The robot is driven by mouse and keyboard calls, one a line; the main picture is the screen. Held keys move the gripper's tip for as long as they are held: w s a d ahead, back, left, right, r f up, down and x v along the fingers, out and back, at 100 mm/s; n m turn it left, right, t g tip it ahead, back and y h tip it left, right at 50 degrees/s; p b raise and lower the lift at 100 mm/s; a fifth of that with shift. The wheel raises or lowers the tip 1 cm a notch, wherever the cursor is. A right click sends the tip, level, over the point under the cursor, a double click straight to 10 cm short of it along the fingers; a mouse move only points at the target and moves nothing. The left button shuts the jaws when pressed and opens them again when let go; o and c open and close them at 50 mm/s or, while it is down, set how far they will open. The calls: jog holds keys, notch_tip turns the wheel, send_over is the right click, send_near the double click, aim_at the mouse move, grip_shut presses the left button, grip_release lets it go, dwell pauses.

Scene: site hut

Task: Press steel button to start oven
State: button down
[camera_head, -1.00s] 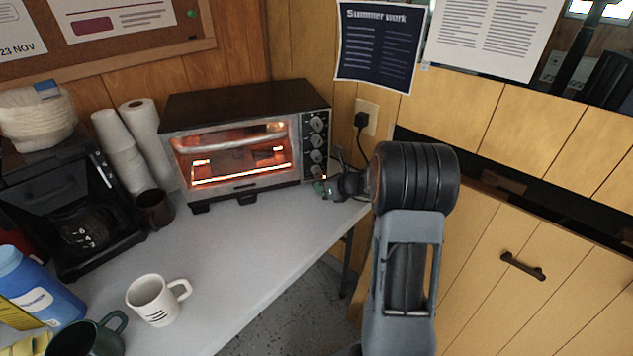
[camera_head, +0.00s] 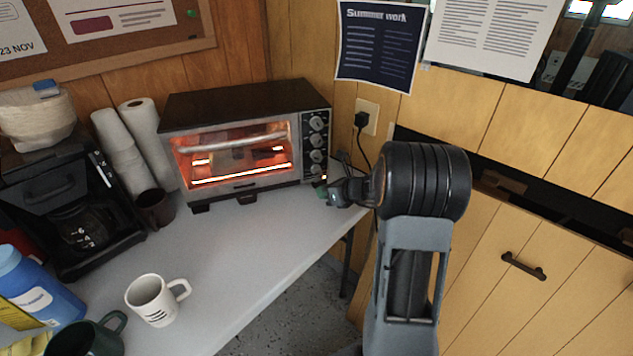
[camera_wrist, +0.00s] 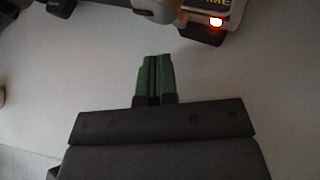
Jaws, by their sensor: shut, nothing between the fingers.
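The toaster oven (camera_head: 225,97) stands at the back of the grey table, its inside glowing orange behind the glass door. Its control panel (camera_head: 308,122) has several knobs in a column on the right. In the wrist view, the panel's lower corner (camera_wrist: 212,7) shows the printed letters "ME" and a lit orange-white lamp (camera_wrist: 216,21). I cannot make out the steel button. My gripper (camera_head: 321,189) is low in front of the oven's right corner. Its green fingers (camera_wrist: 154,57) are shut together, empty, and apart from the panel in the wrist view.
A white mug (camera_head: 152,300) and a dark green mug (camera_head: 88,340) stand at the front left. The table's middle (camera_head: 235,245) is clear. A plug (camera_head: 361,120) is right of the oven.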

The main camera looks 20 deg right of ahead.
aim_at(328, 209)
jog(key=shift+s+a, duration=0.15)
jog(key=shift+s, duration=1.9)
